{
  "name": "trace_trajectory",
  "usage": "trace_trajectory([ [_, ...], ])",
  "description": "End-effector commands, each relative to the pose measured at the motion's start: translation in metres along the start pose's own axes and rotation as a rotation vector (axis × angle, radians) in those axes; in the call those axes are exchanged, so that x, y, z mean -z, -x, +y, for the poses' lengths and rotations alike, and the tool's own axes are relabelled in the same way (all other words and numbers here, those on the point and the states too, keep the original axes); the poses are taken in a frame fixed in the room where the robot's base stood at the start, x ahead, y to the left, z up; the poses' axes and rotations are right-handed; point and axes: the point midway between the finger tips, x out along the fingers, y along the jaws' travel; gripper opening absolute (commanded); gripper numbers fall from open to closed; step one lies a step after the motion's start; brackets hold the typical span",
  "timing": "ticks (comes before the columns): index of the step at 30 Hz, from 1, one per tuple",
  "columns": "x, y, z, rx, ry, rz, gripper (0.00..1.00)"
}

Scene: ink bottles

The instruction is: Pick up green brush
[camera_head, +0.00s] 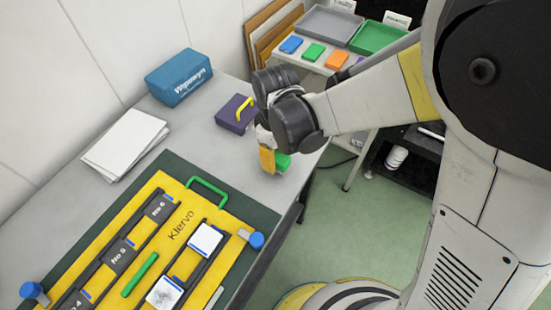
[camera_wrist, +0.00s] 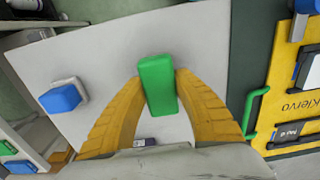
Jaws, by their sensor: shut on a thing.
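The green brush (camera_wrist: 158,85) shows in the wrist view as a green block between the two yellow fingers of my gripper (camera_wrist: 160,88). The fingers touch it on both sides, and my gripper is shut on it. In the head view my gripper (camera_head: 271,160) points down near the table's right edge, and part of the green brush (camera_head: 283,161) shows beside a yellow finger. Its underside is hidden, so I cannot tell whether it touches the table.
A blue block with a pale base (camera_wrist: 60,98) stands left of the brush in the wrist view. A purple block with yellow handle (camera_head: 235,115), a blue box (camera_head: 179,77), white sheets (camera_head: 125,143) and a yellow board (camera_head: 180,215) lie on the grey table. Trays (camera_head: 330,27) stand behind.

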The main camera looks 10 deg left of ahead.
Motion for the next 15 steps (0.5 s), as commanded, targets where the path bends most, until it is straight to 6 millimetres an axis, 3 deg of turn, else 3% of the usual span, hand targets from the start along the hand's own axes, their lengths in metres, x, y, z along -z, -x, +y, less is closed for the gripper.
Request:
trace_trajectory([
  [4,0.000,0.032,0.000,0.000,0.000,0.000,0.00],
  [15,-0.086,0.079,0.000,0.000,-0.004,0.000,0.00],
])
